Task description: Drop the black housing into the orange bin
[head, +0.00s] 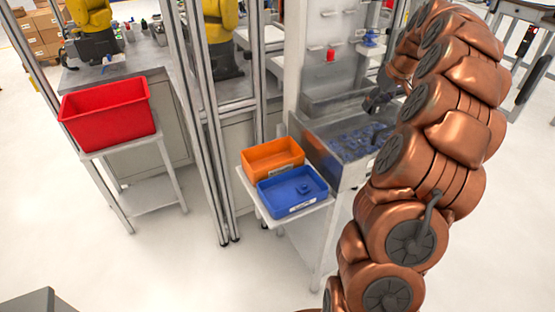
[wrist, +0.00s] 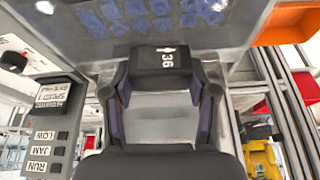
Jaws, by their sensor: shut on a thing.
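The black housing (wrist: 160,62), marked with a white 36 label, sits between the fingertips of my gripper (wrist: 163,82) in the wrist view. The fingers are apart by the housing's width and shut on it. In the head view my gripper (head: 374,101) is above the metal tray at the right, partly hidden by my arm; the housing cannot be made out there. The orange bin (head: 272,143) stands to the left of the tray, on a small white stand, and looks empty. Its orange edge also shows at the top right of the wrist view (wrist: 285,24).
A blue bin (head: 292,209) with a blue part inside stands directly in front of the orange bin. The metal tray (head: 335,170) holds several blue parts. A red bin (head: 107,110) stands on another stand at the left. Metal posts (head: 207,130) rise between the stands.

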